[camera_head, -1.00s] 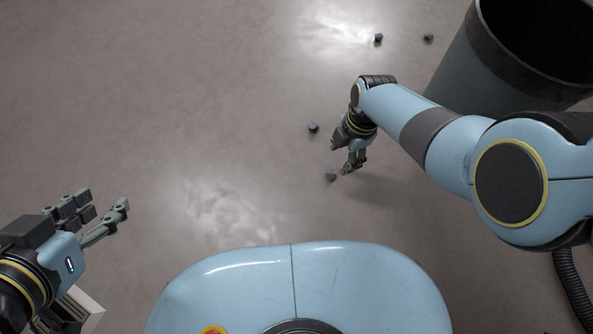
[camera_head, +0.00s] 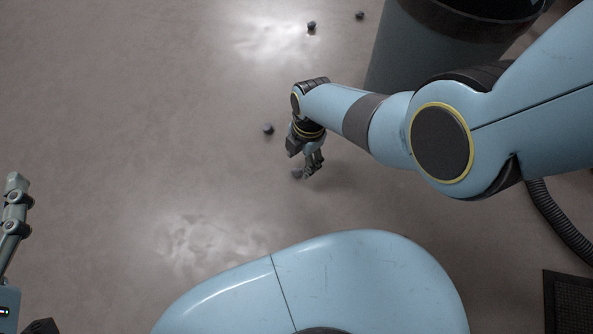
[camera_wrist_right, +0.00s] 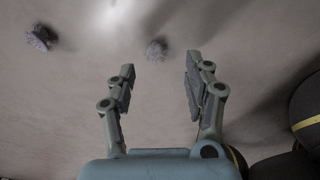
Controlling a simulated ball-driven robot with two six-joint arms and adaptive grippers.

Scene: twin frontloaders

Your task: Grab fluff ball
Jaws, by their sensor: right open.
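A grey fluff ball (camera_head: 297,174) lies on the floor at my right gripper's fingertips in the head view. My right gripper (camera_head: 303,168) is open and points down close to it. In the right wrist view the fluff ball (camera_wrist_right: 156,49) shows just beyond and between the open fingers (camera_wrist_right: 158,85), with nothing held. A second fluff ball (camera_head: 268,129) lies to the left of the wrist, and a fluff ball (camera_wrist_right: 41,38) shows at the upper left in the wrist view. My left gripper (camera_head: 15,215) is partly cut off at the left edge; its jaw state is unclear.
Two more fluff balls lie farther off, one at the top centre (camera_head: 311,26) and one right of it (camera_head: 360,15). A large dark bin (camera_head: 400,60) stands at the upper right. A dark grated box (camera_head: 569,300) is at the lower right. The floor at left is clear.

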